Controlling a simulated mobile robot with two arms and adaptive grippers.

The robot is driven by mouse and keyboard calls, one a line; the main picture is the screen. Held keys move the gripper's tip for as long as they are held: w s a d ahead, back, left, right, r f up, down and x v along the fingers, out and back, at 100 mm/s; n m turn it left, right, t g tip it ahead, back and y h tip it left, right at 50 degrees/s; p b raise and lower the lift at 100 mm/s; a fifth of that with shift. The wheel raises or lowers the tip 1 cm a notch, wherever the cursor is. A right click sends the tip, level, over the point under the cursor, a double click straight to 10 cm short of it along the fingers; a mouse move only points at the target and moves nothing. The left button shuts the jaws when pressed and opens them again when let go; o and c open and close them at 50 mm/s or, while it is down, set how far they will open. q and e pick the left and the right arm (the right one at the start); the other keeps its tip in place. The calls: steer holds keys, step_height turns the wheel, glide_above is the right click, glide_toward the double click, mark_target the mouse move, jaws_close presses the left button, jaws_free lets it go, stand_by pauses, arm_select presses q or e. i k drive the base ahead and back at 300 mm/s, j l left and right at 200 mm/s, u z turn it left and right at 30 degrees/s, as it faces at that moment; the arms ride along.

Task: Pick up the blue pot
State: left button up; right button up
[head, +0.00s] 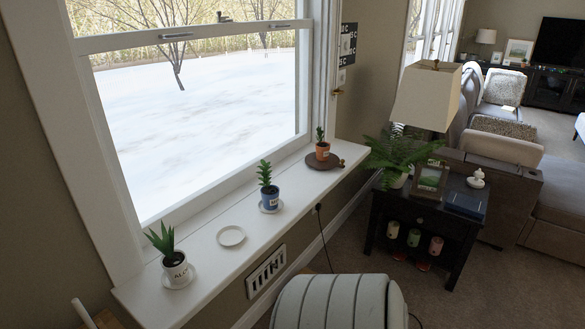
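The blue pot (270,201) holds a small green plant and stands upright on a white saucer (262,209) on the white window sill (209,259). It is near the middle of the sill, with a pale label on its front. Neither of my grippers is in the head view.
A pale rounded thing (330,302) is below the sill. A dark side table (455,228) with a lamp (427,98) stands right.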

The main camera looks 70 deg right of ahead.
mark_target(269, 194)
steer(key=k+l+z, duration=0.1)
steer(key=z, duration=2.05)
steer(key=i+l, duration=0.35)
steer(key=l, duration=0.15)
steer(key=i+l+z, duration=0.1)
steer(key=i+l, duration=0.3)
steer(key=l, duration=0.1)
